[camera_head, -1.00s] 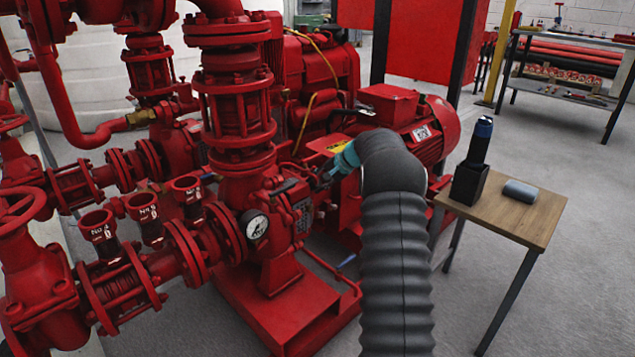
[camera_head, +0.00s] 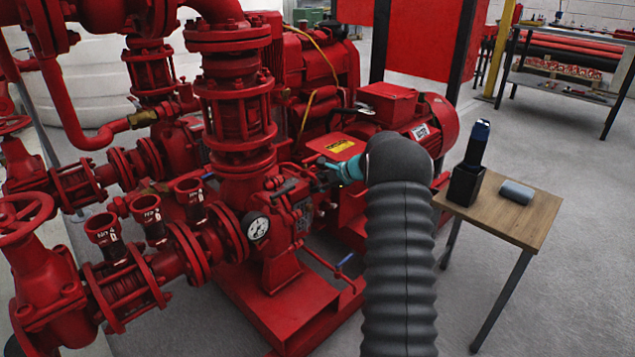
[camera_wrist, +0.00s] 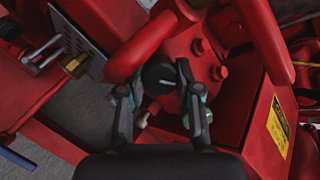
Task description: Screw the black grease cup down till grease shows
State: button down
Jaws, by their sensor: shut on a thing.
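The black grease cup (camera_wrist: 158,77) shows in the wrist view as a round dark cap with a small light mark, seated on the red pump body. My gripper (camera_wrist: 160,88) has one finger on each side of the cup and is shut on it. In the head view my gripper (camera_head: 322,172) is small and reaches the pump from the right, below the yellow label. There the cup cannot be made out, hidden among the gripper and red parts. I cannot see any grease.
Red pipes and a red guard with a yellow label (camera_wrist: 278,126) lie close around my gripper. A pressure gauge (camera_head: 257,228) is left of it. A small wooden table (camera_head: 520,222) with a black holder (camera_head: 465,186) and a grey cylinder (camera_head: 516,192) stands at right.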

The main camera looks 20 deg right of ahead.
jog(key=shift+m, duration=1.1)
jog(key=shift+t, duration=0.3)
jog(key=c, duration=0.8)
grip_release()
